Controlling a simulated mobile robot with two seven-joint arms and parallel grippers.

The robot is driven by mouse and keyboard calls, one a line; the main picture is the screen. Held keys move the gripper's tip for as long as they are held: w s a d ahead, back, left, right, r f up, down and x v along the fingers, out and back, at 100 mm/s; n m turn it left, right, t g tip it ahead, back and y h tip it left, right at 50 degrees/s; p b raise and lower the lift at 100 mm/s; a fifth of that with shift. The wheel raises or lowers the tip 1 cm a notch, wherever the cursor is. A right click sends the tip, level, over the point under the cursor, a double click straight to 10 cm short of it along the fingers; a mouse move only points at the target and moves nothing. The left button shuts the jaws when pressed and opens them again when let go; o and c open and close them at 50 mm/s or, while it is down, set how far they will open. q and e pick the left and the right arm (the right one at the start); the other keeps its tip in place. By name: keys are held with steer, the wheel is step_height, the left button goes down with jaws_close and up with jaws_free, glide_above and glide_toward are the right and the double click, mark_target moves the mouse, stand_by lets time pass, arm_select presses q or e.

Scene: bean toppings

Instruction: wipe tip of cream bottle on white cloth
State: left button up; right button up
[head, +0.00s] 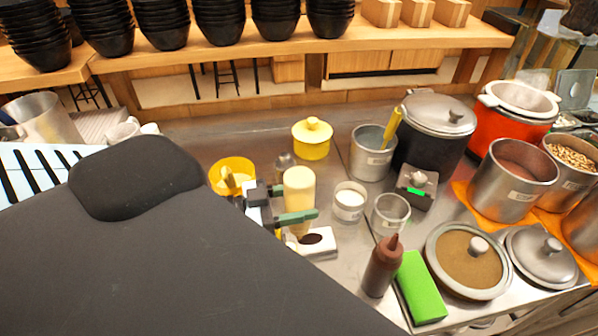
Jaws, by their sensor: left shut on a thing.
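My left gripper (297,204) is shut around a cream-coloured bottle (299,182). The bottle's broad end is up and it narrows downward, so it appears tip-down. Its lower end is partly hidden by the green-grey finger. A white item with a dark spot or opening (322,248), possibly the white cloth, lies on the counter just below and right of the bottle. I cannot tell whether the tip touches it. My right gripper is not in view.
A white cup (349,202), a metal cup (390,213) and a brown squeeze bottle (382,266) stand to the right. A green sponge (420,288) lies near the front. A yellow pot (312,139) and a yellow container (232,175) stand behind. Large pots fill the right side.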

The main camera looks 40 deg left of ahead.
arm_select(q)
steer(key=shift+f, duration=0.6)
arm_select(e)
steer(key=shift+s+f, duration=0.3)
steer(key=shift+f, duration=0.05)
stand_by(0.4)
arm_select(q)
steer(key=shift+f, duration=0.1)
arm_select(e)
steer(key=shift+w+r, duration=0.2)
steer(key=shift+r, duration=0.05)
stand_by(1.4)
arm_select(q)
steer(key=shift+w+d+f, duration=0.1)
steer(key=shift+w+d+b, duration=0.2)
steer(key=shift+b, duration=0.1)
steer(key=shift+c, duration=0.6)
steer(key=shift+b+x, duration=0.95)
steer(key=shift+x, duration=1.2)
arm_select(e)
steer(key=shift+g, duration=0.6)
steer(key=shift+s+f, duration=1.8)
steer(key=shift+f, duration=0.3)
arm_select(q)
steer(key=shift+d+r, duration=0.1)
steer(key=shift+r, duration=0.1)
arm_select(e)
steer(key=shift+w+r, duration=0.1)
